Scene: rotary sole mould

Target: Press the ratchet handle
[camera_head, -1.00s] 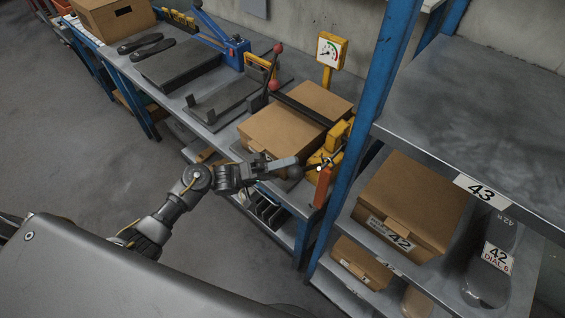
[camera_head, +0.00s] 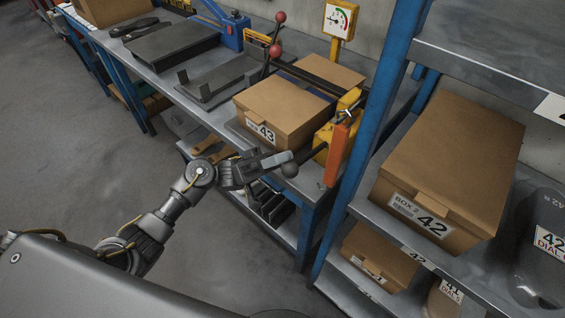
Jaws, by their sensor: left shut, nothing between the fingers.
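The yellow ratchet (camera_head: 323,146) sits at the right front corner of the cardboard box marked 43 (camera_head: 283,110). Its dark handle (camera_head: 311,156) slopes down to the left and ends in a round dark knob (camera_head: 290,171). An upright orange part (camera_head: 337,154) stands at the ratchet's right. My left gripper (camera_head: 284,158) is shut and empty, its fingertips at the top of the knob; whether they touch it I cannot tell. My right gripper is not in view.
A blue-framed shelf with box 42 (camera_head: 435,180) and its blue post (camera_head: 362,140) stands close on the right. Floor at left is clear.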

